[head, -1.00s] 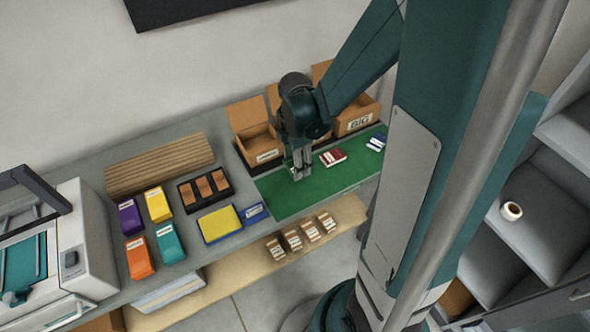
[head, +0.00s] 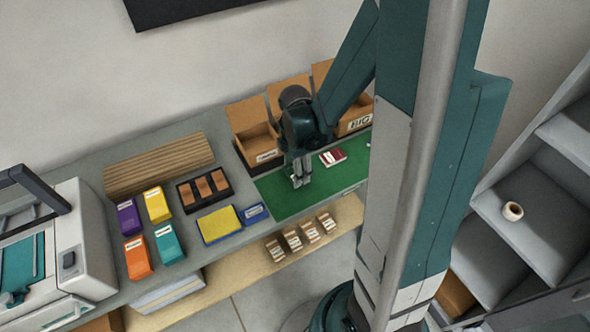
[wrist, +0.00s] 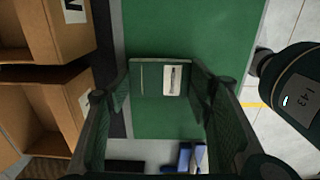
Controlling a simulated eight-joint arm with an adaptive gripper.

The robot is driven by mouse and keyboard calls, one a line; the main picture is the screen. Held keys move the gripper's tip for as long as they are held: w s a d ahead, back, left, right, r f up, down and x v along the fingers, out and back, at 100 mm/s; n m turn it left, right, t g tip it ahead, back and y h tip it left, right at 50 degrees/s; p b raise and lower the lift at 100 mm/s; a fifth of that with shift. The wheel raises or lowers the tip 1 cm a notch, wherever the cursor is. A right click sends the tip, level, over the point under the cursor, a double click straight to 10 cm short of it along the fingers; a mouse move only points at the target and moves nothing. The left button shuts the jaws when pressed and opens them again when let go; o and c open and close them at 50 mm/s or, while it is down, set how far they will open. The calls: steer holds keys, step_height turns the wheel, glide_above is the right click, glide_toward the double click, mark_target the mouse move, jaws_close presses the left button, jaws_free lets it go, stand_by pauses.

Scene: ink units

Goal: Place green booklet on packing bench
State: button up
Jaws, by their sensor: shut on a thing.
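My gripper (head: 299,183) is over the left part of the green mat on the packing bench (head: 225,158). In the wrist view my gripper (wrist: 160,84) is shut on the green booklet (wrist: 150,80), which has a white label and lies between the two fingers. The booklet is above or on the mat; I cannot tell whether it touches. In the head view the booklet cannot be made out against the fingers and the mat.
A red booklet (head: 333,157) lies on the green mat (head: 285,202). Open cardboard boxes (head: 255,142) stand behind the mat. A yellow pad (head: 220,224) and a blue lid (head: 255,213) lie to its left. The mat's front left is clear.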

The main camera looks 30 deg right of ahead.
steer(key=shift+f, duration=0.2)
steer(key=o, duration=0.9)
steer(key=shift+r, duration=0.2)
steer(key=shift+r+p, duration=1)
steer(key=shift+r, duration=5)
